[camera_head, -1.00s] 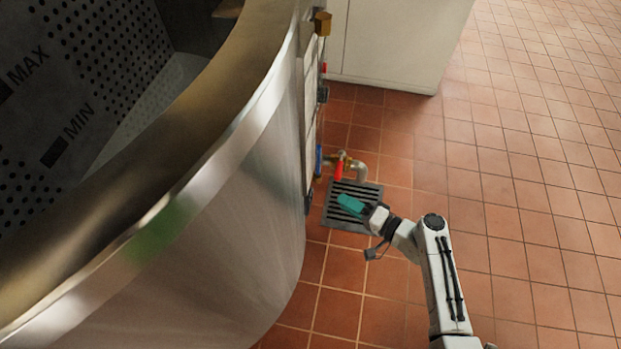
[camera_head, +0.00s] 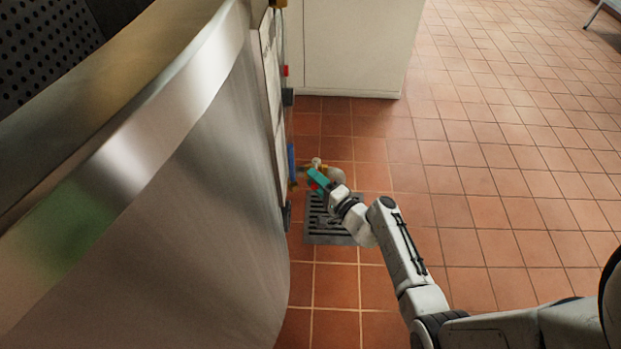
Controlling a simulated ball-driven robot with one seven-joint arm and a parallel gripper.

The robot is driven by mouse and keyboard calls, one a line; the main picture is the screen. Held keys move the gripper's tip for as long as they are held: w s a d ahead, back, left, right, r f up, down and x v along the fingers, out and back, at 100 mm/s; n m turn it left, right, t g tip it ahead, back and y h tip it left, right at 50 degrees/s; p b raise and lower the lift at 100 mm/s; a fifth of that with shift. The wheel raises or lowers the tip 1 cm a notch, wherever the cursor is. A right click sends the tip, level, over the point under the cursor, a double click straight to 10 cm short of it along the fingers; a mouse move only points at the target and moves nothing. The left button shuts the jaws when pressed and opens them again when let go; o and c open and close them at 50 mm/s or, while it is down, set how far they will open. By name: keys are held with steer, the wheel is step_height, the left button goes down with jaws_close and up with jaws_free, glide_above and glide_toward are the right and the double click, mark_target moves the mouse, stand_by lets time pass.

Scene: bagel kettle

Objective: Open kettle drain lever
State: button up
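The big steel kettle (camera_head: 185,190) fills the left of the view. Its drain fitting (camera_head: 333,174), a brass and grey pipe elbow, sticks out low on the right side above the floor grate. My gripper (camera_head: 318,179), with teal fingertips, is at the drain fitting and covers part of it. A small bit of red, likely the drain lever (camera_head: 313,184), shows beside the teal fingers. Most of the lever is hidden by the gripper. I cannot tell whether the fingers touch it or are shut on it.
A floor drain grate (camera_head: 325,228) lies below my gripper. A blue handle or pipe (camera_head: 291,163) is close by on the kettle's side. A white cabinet (camera_head: 360,50) stands behind. The tiled floor (camera_head: 500,180) to the right is clear.

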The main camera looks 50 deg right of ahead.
steer(key=shift+w+d, duration=0.15)
steer(key=shift+w, duration=0.9)
steer(key=shift+c, duration=0.5)
jaws_close()
